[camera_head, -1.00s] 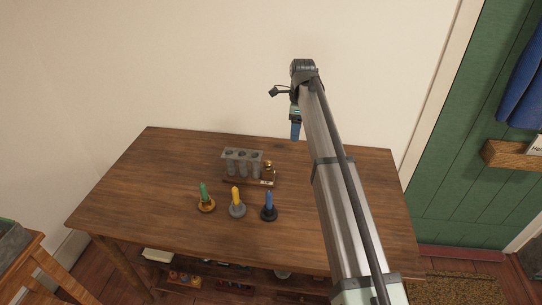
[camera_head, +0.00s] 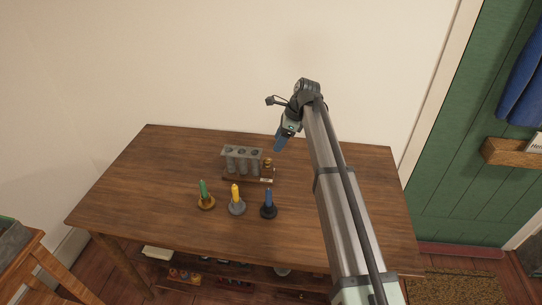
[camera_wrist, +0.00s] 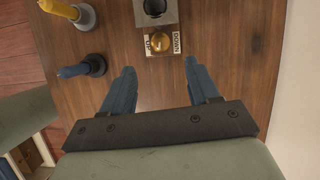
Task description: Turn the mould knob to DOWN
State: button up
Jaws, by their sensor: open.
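The mould (camera_head: 243,153) is a grey rack of upright tubes on a wooden base, standing on the table. Its brass knob (camera_head: 268,163) is at the right end of the base. In the wrist view the round brass knob (camera_wrist: 160,42) sits on a plate with a "DOWN" label (camera_wrist: 177,43) on its right and another label on its left that I cannot read clearly. My gripper (camera_head: 279,143) is open and empty, above the table to the right of the mould. In the wrist view its blue fingers (camera_wrist: 161,82) are spread wide, with the knob ahead of them, apart from both.
Green (camera_head: 204,190), yellow (camera_head: 235,193) and blue (camera_head: 268,198) candles stand in holders in front of the mould. The wooden table (camera_head: 130,195) is clear to the left. A wall rises behind it, and a shelf with small items is below.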

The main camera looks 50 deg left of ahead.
aim_at(268, 159)
jog(key=x, duration=0.8)
jog(key=shift+f, duration=0.1)
jog(key=shift+c, duration=0.2)
jog(key=c, duration=1)
jog(key=shift+a+n, duration=0.1)
jog(key=shift+n, duration=0.2)
jog(key=shift+w+a+n+g+h, duration=0.15)
jog(key=shift+n+g+h, duration=0.3)
jog(key=shift+n, duration=0.75)
jog(key=shift+a+n+h, duration=0.1)
jog(key=shift+n+h, duration=0.55)
jog(key=shift+n, duration=0.85)
jog(key=o, duration=1)
